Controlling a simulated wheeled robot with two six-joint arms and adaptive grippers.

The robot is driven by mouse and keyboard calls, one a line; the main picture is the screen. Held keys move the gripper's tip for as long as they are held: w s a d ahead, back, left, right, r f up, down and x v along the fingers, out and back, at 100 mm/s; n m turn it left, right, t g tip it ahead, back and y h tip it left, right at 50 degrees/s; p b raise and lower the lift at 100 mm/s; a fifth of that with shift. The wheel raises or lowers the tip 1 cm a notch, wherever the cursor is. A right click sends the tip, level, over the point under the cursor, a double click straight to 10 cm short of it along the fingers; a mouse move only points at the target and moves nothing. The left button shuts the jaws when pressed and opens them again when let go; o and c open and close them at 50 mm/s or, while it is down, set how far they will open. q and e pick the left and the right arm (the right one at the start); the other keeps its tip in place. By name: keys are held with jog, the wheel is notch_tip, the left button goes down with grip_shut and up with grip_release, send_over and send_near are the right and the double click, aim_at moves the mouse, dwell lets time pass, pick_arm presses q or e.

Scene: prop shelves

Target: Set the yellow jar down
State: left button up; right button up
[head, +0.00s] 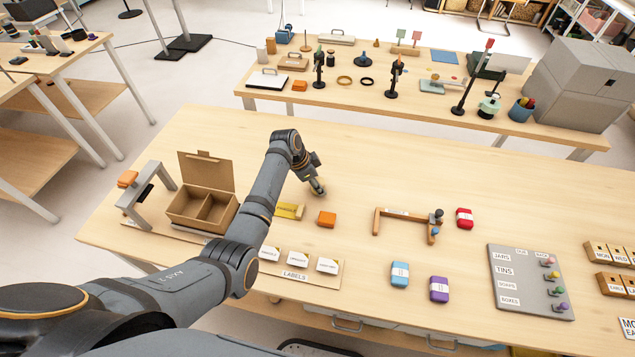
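My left arm reaches in from the left over the table, and its gripper (318,188) points down close to the tabletop. A small dull-yellowish patch shows at its fingertips, too small and too covered to tell whether it is the yellow jar. I cannot tell whether the fingers are open or shut. A yellow piece (290,210) lies just left of the gripper, partly behind my forearm. My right gripper is not in view.
An orange block (327,219) lies just below the gripper. An open cardboard box (202,208) stands left, a labels board (296,276) in front. A wooden bracket (405,213), red (465,218), blue (400,274) and purple (439,289) items lie right. The table's far middle is clear.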

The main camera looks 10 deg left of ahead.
pick_arm(q)
jog(key=shift+f, duration=0.1)
jog(key=shift+f, duration=0.1)
jog(key=o, duration=1.2)
jog(key=shift+r, duration=0.3)
jog(key=v, duration=1.1)
jog(key=shift+s+a+r, duration=0.15)
jog(key=shift+a+r, duration=0.05)
jog(key=shift+r, duration=0.1)
